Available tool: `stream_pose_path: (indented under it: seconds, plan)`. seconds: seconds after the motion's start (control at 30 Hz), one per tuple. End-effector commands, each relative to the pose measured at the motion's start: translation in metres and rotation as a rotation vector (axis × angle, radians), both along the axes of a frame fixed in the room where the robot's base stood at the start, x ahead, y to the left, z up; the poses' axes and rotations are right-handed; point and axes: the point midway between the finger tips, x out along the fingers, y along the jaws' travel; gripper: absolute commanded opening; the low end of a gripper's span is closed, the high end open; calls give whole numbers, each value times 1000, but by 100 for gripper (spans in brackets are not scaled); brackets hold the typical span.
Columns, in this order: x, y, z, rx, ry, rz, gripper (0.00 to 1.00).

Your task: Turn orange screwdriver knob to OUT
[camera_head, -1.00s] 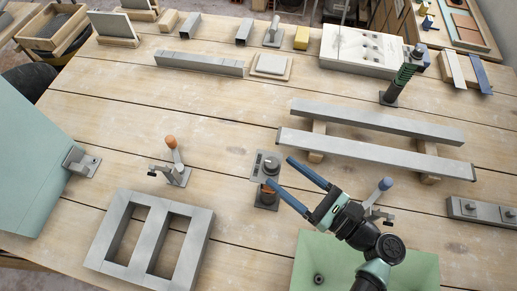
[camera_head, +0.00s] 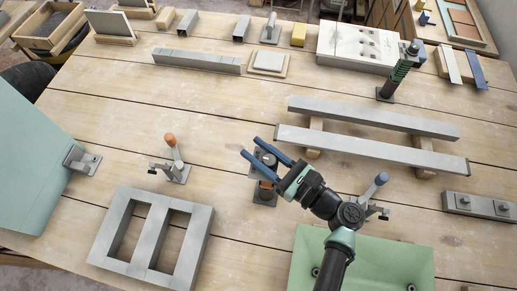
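The orange screwdriver (camera_head: 265,186) stands upright on a small dark base near the middle of the table. Its orange part shows just below my fingers, and a dark round knob (camera_head: 269,158) with a grey plate is at its top. My gripper (camera_head: 250,146) is open, its two blue fingers pointing up and left over the screwdriver. The knob appears between the fingers; I cannot tell whether they touch it. The fingers hide most of the plate, and no OUT marking is readable.
An orange-tipped toggle clamp (camera_head: 174,160) stands to the left, and a blue-tipped one (camera_head: 375,190) to the right. A grey frame (camera_head: 110,225) lies front left and a green tray (camera_head: 385,262) front right. Grey bars (camera_head: 370,147) lie behind right.

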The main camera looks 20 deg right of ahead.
Motion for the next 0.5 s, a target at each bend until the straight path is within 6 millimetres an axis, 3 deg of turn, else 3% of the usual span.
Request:
stream_pose_path:
  seconds: [0.03,0.2,0.5]
  plan:
    - [0,0,0,0,0,0,27]
    - [0,0,0,0,0,0,0]
    - [1,0,3,2,1,-55,0]
